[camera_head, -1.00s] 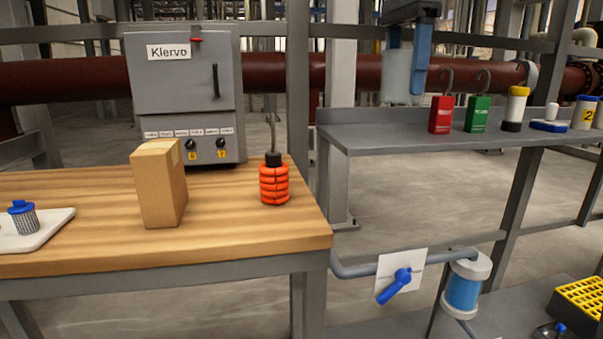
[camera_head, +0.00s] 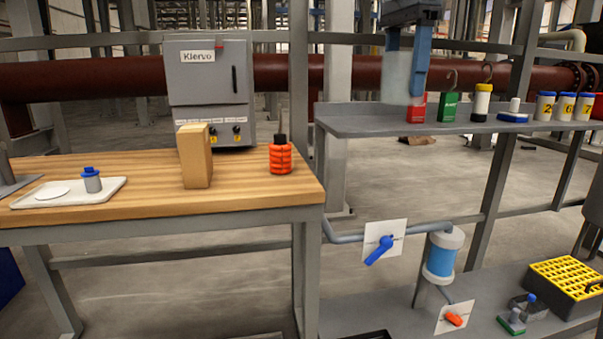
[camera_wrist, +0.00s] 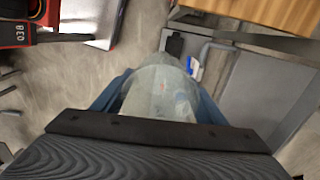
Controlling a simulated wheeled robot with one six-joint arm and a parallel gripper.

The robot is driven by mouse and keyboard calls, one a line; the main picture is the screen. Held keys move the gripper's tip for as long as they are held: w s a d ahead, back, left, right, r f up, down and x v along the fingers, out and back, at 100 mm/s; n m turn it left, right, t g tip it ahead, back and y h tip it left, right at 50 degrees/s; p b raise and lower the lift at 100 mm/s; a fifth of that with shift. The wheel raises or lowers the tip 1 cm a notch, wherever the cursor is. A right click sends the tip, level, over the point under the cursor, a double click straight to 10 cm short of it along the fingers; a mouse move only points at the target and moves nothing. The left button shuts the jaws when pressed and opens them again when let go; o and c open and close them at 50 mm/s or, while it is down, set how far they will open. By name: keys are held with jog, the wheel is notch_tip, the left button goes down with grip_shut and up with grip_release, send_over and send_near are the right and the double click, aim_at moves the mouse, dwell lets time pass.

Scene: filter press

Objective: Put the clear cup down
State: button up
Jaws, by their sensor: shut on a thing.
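My gripper (camera_head: 405,72) hangs at the top centre-right of the head view, its blue fingers shut on the clear cup (camera_head: 397,77). The cup is see-through and appears in front of the left part of the grey shelf. In the wrist view the clear cup (camera_wrist: 160,92) sits between the blue fingers (camera_wrist: 163,95), with the floor below it. The head view does not show how far the cup is from the shelf. The wrist view shows no surface touching the cup.
The grey shelf (camera_head: 350,122) holds a red padlock (camera_head: 417,107), a green padlock (camera_head: 449,106) and several containers. The bench's front middle is clear.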

jog(key=shift+w+f, duration=0.35)
jog(key=shift+w, duration=0.15)
jog(key=shift+w+a+f+n+p, duration=0.1)
jog(key=shift+w+f+n+p, duration=0.3)
jog(key=shift+n+p, duration=0.3)
notch_tip(320, 180, down, 20)
jog(key=w+n+p, duration=0.3)
jog(key=n+p, duration=1.1)
jog(key=p, duration=0.5)
jog(key=s+f, duration=1.8)
jog(key=f, duration=0.2)
jog(key=shift+s, duration=0.4)
